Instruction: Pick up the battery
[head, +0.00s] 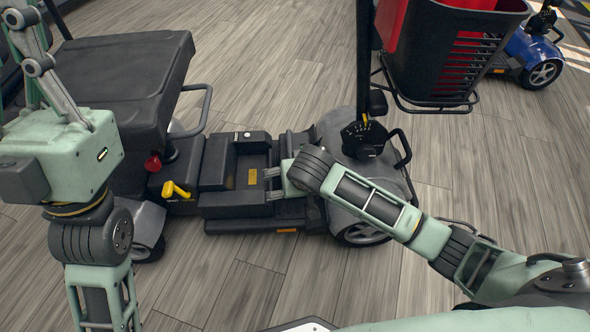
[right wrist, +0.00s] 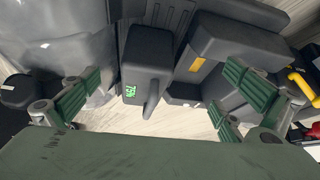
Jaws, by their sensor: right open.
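The battery (right wrist: 149,65) is a dark grey block with a green lit readout and a handle, in the middle of the right wrist view. It stands on the scooter's floorboard beside a box with an orange-yellow label. In the head view my right gripper and wrist mostly hide it. My right gripper (head: 271,184) is open over the scooter's deck; in the right wrist view its green fingers (right wrist: 155,90) are spread wide, on either side of the battery with gaps. My left gripper (head: 26,42) is raised at the upper left of the head view, partly cut off.
The scooter's black seat (head: 128,75) and yellow lever (head: 175,190) are on the left. The tiller (head: 364,60) rises just beyond my right gripper, with a black basket (head: 440,55) at its upper right. A blue scooter (head: 532,48) stands behind. Wooden floor is clear in front.

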